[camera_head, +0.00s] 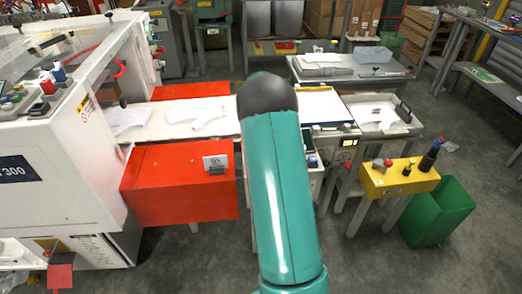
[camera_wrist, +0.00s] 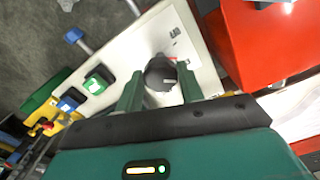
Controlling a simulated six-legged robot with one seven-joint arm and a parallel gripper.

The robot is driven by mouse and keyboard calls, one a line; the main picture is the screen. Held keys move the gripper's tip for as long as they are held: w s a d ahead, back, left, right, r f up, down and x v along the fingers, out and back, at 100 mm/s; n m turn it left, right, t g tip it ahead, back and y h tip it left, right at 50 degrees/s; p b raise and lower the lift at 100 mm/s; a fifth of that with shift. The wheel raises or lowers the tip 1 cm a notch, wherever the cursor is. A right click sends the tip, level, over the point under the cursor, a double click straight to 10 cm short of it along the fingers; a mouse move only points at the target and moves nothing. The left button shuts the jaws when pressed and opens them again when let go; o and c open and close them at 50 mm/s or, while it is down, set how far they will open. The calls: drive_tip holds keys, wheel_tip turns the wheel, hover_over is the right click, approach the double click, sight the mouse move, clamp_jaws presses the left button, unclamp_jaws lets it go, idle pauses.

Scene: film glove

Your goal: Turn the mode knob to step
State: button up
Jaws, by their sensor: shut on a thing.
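The mode knob (camera_wrist: 158,78) is a dark round knob with a light pointer mark, on a pale control panel (camera_wrist: 125,52) in the wrist view. My gripper (camera_wrist: 161,70) has one green finger on each side of the knob and is shut on it. Small red and dark markings lie beside the knob, too small to read. In the head view my green arm hides the knob and my gripper; only a strip of the panel shows to the right of the arm.
A green button (camera_wrist: 97,83) and a blue button (camera_wrist: 68,103) sit on the same panel. A red box (camera_head: 180,185) stands left of my arm. A yellow box (camera_head: 400,178) with buttons and a green bin (camera_head: 440,212) stand at the right. Grey floor is open at the lower right.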

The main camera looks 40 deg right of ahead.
drive_tip(key=shift+m, duration=1.2)
drive_tip(key=shift+w, duration=0.1)
drive_tip(key=o, duration=1)
wheel_tip(320, 180, up, 14)
drive_tip(key=shift+f, duration=0.1)
